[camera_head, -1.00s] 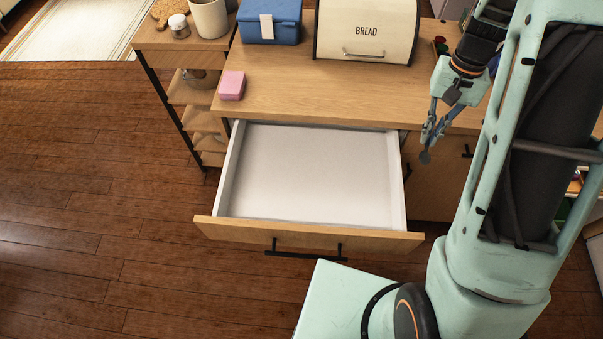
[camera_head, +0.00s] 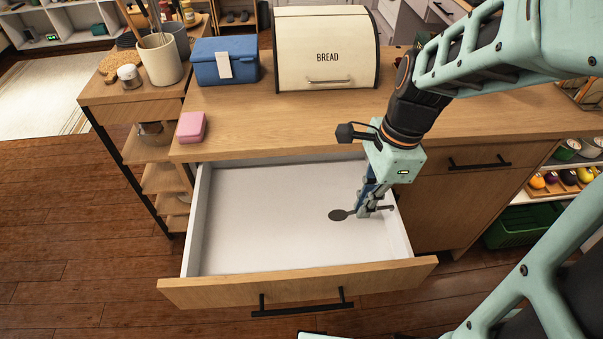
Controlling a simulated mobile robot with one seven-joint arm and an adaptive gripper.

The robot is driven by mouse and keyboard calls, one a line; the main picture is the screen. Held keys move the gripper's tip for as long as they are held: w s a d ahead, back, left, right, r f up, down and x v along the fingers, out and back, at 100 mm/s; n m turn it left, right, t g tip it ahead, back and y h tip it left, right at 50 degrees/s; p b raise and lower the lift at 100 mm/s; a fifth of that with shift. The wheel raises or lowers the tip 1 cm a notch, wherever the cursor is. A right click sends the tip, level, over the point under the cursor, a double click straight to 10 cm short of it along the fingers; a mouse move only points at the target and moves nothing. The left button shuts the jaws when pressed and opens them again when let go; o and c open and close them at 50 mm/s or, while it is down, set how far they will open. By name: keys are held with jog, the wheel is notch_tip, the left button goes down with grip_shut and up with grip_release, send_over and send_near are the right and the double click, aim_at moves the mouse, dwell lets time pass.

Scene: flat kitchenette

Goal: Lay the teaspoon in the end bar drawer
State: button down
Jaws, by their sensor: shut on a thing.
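The teaspoon (camera_head: 341,214) is dark, with its bowl pointing left and its handle running right between my fingers. My gripper (camera_head: 365,212) points down and is shut on the teaspoon's handle. Both are over the right part of the open drawer (camera_head: 270,225), inside its walls as seen from above. The drawer is pulled out, white inside, with a wooden front and a black handle, and is otherwise empty. I cannot tell whether the teaspoon touches the drawer floor.
On the counter (camera_head: 250,128) stand a cream bread bin (camera_head: 325,55), a blue box (camera_head: 226,66) and a pink block (camera_head: 191,127). A pot with utensils (camera_head: 158,60) stands on the left shelf unit. The drawer's left and middle are clear.

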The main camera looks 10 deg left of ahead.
jog(key=shift+s+a+f+m, duration=0.1)
jog(key=shift+s+f+m, duration=0.1)
jog(key=shift+f+m, duration=0.1)
jog(key=a+f, duration=0.4)
jog(key=a, duration=0.5)
jog(key=b, duration=0.2)
send_near(292, 236)
jog(key=shift+s+d+f, duration=0.2)
jog(key=shift+d+f, duration=0.15)
jog(key=shift+f, duration=0.45)
jog(key=shift+a+f, duration=0.6)
jog(key=shift+f, duration=0.05)
jog(key=shift+w+a+f+b, duration=0.1)
jog(key=shift+f+b, duration=0.1)
jog(key=shift+f, duration=0.65)
jog(key=shift+a+f+b, duration=0.1)
jog(key=shift+f+b, duration=0.05)
jog(key=shift+f, duration=0.7)
jog(key=shift+f, duration=0.1)
jog(key=shift+f, duration=0.15)
jog(key=c, duration=2.1)
grip_release()
